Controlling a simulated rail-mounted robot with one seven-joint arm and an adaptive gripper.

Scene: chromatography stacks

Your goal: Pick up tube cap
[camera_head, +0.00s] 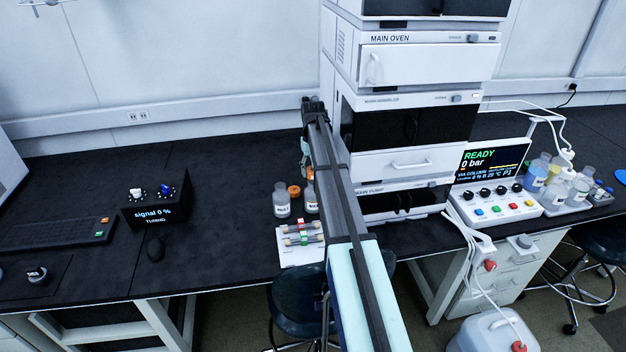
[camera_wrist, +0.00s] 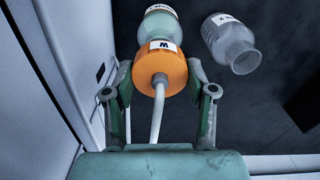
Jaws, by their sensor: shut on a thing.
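In the wrist view, the orange tube cap (camera_wrist: 172,72) has a white tube (camera_wrist: 157,115) running from its centre toward my palm. My gripper (camera_wrist: 160,70) has one finger on each side of the cap and is shut on it. A bottle with greenish contents (camera_wrist: 160,22) lies directly beyond the cap. I cannot tell whether the cap is seated on its neck or lifted clear.
An uncapped clear bottle (camera_wrist: 232,45) stands to the right in the wrist view. In the head view, a labelled bottle (camera_head: 282,203), a loose-looking orange cap (camera_head: 294,191) and a white vial tray (camera_head: 300,253) are left of my arm. The instrument stack (camera_head: 400,165) stands close on the right.

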